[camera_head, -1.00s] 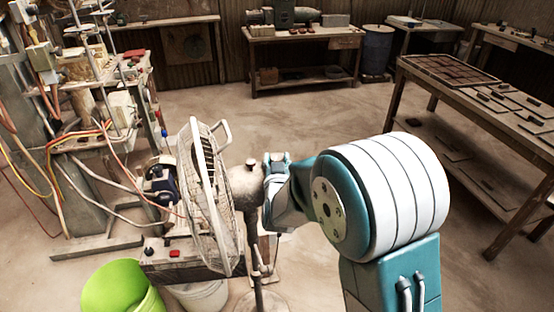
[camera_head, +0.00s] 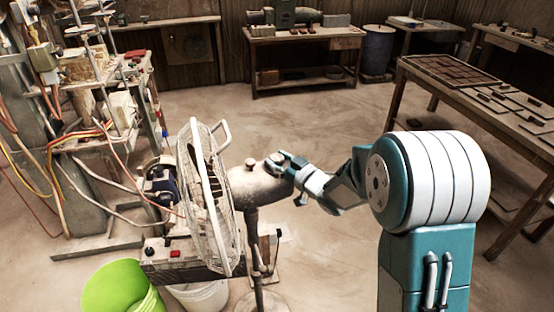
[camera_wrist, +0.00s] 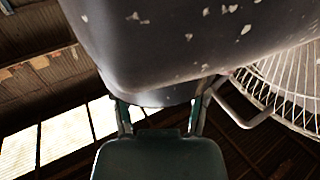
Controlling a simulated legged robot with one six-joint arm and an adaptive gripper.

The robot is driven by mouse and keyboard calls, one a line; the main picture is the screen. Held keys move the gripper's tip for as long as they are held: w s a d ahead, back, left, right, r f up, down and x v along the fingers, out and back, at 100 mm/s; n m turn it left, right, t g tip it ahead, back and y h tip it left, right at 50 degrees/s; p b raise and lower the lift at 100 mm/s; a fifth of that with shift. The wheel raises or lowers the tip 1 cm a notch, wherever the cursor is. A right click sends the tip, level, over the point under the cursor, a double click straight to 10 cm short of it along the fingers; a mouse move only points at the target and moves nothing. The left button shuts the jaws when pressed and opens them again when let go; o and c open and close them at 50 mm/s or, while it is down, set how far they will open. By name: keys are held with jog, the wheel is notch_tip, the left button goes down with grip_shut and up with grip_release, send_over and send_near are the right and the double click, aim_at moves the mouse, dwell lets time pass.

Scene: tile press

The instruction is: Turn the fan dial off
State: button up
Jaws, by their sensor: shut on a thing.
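The fan (camera_head: 212,200) stands on a pole, its wire cage facing left and its worn grey motor housing (camera_head: 256,186) pointing right. A small knob (camera_head: 251,162) sticks up on top of the housing. My gripper (camera_head: 279,163) is at the housing's rear end. In the wrist view the chipped grey housing (camera_wrist: 190,45) fills the top, and the fingers of my gripper (camera_wrist: 158,112) stand on both sides of a rounded dark end piece, which seems to be the fan dial (camera_wrist: 158,97). The gripper is shut on it. The dial's marking and setting are hidden.
A green bucket (camera_head: 118,288) and a white bucket (camera_head: 200,294) stand below the fan. The press machine with hanging cables (camera_head: 90,150) is at the left. A table with tiles (camera_head: 410,75) is at the right. The floor behind the fan is clear.

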jog(key=n+g+y, duration=0.2)
jog(key=n+g, duration=0.1)
jog(key=g, duration=0.1)
jog(key=n+g+y, duration=0.2)
jog(key=n+g, duration=0.1)
jog(key=g, duration=0.1)
jog(key=shift+f+g+y, duration=0.2)
jog(key=shift+g+y, duration=0.1)
jog(key=shift+y, duration=0.1)
jog(key=n+g, duration=0.2)
jog(key=g, duration=0.1)
jog(key=n+g, duration=0.2)
jog(key=g, duration=0.1)
jog(key=shift+n+g, duration=0.3)
jog(key=shift+g, duration=0.1)
jog(key=shift+s+n+g+h, duration=0.1)
jog(key=shift+n+g+h, duration=0.3)
jog(key=shift+n+g, duration=1.05)
jog(key=shift+g, duration=0.65)
jog(key=o, duration=1.1)
jog(key=shift+a, duration=0.1)
jog(key=shift+o, duration=0.3)
jog(key=shift+a+r, duration=0.1)
